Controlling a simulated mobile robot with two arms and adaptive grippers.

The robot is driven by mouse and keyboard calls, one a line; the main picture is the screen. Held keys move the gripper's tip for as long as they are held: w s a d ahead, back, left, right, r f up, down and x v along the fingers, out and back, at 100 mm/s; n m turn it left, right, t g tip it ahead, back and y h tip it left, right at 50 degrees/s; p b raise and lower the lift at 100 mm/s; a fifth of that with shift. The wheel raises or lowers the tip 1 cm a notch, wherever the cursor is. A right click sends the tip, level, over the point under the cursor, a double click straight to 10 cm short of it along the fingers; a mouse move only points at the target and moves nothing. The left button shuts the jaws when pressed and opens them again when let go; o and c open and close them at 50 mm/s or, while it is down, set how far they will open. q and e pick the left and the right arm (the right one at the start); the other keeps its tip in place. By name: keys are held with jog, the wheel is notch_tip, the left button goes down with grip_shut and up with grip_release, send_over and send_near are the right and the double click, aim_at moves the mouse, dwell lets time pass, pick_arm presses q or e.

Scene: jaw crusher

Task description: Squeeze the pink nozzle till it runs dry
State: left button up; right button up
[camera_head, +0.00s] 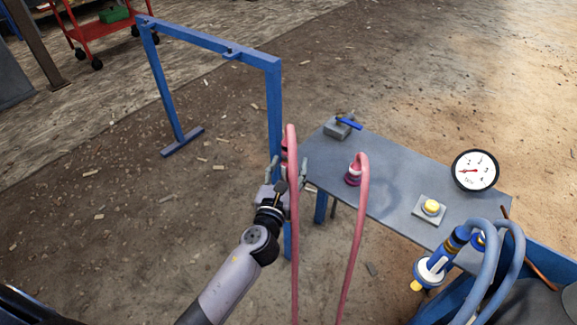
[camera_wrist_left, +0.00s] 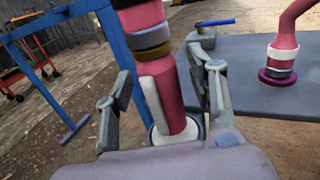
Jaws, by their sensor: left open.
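The pink nozzle (camera_wrist_left: 168,87) stands between the fingers of my left gripper (camera_wrist_left: 160,92) in the left wrist view. It has blue-grey and brown bands, a pale lever (camera_wrist_left: 152,110) on its side and a white ring at its far end. The fingers are open, one on each side. I cannot tell whether either touches it. In the head view the left gripper (camera_head: 288,172) is at the pink hose (camera_head: 293,225), left of the table; the nozzle is mostly hidden there. My right gripper is not in view.
The grey table (camera_head: 395,185) carries a pink hose fitting (camera_head: 354,174), a blue-handled valve (camera_head: 347,124), a yellow button (camera_head: 431,207) and a gauge (camera_head: 475,170). A blue nozzle (camera_head: 437,262) hangs at its front right. A blue frame (camera_head: 205,40) stands behind the left gripper.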

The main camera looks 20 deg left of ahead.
pick_arm(q)
jog(key=shift+w, duration=0.2)
grip_shut()
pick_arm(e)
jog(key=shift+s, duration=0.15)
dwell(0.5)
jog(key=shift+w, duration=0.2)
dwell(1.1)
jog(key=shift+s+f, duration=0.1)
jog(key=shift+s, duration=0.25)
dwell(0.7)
pick_arm(q)
jog(key=shift+c, duration=2.3)
grip_release()
jog(key=o, duration=0.4)
jog(key=shift+o, duration=0.2)
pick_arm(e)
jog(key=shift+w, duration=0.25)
